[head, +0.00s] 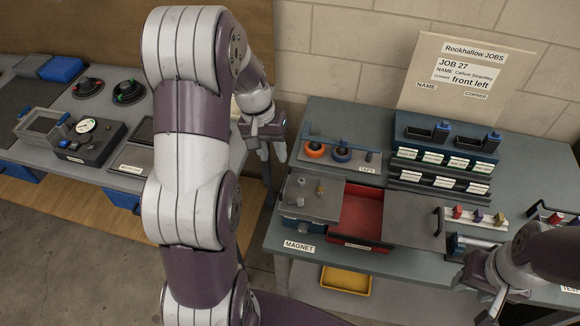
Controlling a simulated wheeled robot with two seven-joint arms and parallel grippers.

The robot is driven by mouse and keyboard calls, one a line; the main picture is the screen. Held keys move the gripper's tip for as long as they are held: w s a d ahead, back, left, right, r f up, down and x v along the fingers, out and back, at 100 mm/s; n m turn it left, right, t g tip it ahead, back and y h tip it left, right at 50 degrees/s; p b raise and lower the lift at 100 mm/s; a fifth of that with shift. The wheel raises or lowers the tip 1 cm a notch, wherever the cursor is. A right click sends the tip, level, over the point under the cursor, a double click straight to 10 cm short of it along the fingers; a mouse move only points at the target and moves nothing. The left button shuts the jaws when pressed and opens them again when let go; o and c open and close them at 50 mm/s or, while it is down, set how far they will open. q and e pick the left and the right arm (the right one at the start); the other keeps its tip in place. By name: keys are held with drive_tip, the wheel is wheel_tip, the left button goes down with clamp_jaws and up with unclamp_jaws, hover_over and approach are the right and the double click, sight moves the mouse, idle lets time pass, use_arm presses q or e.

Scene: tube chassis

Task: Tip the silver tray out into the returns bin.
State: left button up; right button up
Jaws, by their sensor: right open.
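A silver-grey tray (325,209) with a few small parts on it sits on a blue unit behind the MAGNET label. A red open bin (362,212) stands just to its right; its front label is too small to read, so I cannot confirm it is the returns bin. My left gripper (272,153) points down, empty, behind and left of the tray, with its fingers apart. My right gripper (486,306) is open near the bench's front right edge, partly cut off by the frame.
A grey flat panel (412,220) lies right of the red bin. Tape rolls (341,154) and labelled racks (445,160) stand behind. A rack of coloured pieces (478,217) is near my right arm. A yellow tray (345,281) sits below the bench top.

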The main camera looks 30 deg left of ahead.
use_arm(q)
hover_over(283, 181)
drive_tip(key=s+a, duration=0.1)
drive_tip(key=s, duration=0.1)
wheel_tip(283, 181, down, 4)
drive_tip(key=f, duration=0.1)
drive_tip(key=w+f+p, duration=0.1)
drive_tip(key=f, duration=0.1)
drive_tip(key=w+f, duration=0.1)
drive_tip(key=f, duration=0.1)
drive_tip(key=shift+w+d, duration=0.2)
drive_tip(key=shift+d, duration=0.2)
drive_tip(key=shift+s+f, duration=0.15)
drive_tip(key=shift+f, duration=0.05)
drive_tip(key=shift+s+a, duration=0.1)
drive_tip(key=shift+s, duration=0.25)
drive_tip(key=shift+w, duration=0.2)
clamp_jaws()
use_arm(e)
drive_tip(key=shift+w+r, duration=0.2)
drive_tip(key=shift+r, duration=0.7)
